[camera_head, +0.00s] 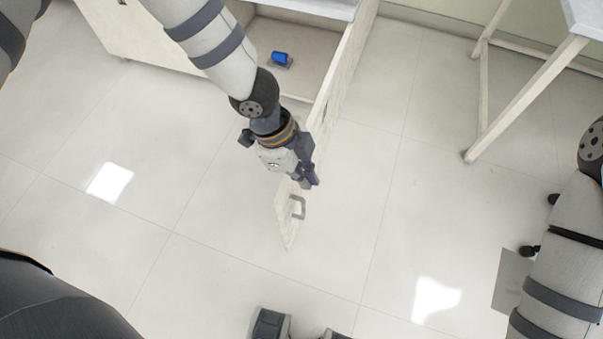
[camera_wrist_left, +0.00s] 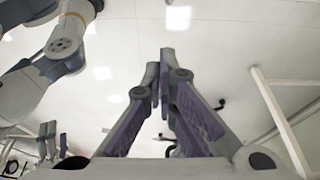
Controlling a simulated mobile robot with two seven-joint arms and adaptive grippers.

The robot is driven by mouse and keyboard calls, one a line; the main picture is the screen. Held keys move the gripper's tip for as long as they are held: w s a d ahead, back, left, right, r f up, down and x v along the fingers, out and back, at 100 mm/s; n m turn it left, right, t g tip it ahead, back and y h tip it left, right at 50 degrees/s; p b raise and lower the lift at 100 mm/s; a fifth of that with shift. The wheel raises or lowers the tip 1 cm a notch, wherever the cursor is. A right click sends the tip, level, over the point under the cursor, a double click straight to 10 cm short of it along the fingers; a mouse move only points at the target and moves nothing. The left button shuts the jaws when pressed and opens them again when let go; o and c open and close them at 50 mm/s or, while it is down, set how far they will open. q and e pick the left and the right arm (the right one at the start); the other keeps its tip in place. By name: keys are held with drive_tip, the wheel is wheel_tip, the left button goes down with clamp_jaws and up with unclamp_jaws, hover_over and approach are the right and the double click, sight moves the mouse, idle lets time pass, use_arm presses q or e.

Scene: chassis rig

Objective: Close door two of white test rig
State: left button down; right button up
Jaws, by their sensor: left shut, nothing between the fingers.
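The white test rig (camera_head: 150,42) stands at the top of the head view, with an open compartment facing me. A white door panel (camera_head: 287,222) with a grey bar handle (camera_head: 298,207) stands swung out from the rig, seen steeply from above. Which door number it is cannot be read. My left gripper (camera_head: 312,180) is shut and empty, just above the handle in the picture and overlapping the panel. Whether it touches the door is unclear. In the left wrist view the fingers (camera_wrist_left: 168,55) meet at their tips.
A small blue object (camera_head: 279,58) sits inside the compartment. A white-legged table (camera_head: 525,98) stands at the upper right. The tiled floor between the door and that table is clear.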

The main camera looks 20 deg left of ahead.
use_arm(q)
wheel_tip(320, 180, down, 6)
drive_tip(key=a, duration=0.2)
drive_tip(key=shift+r, duration=0.15)
drive_tip(key=shift+a, duration=0.1)
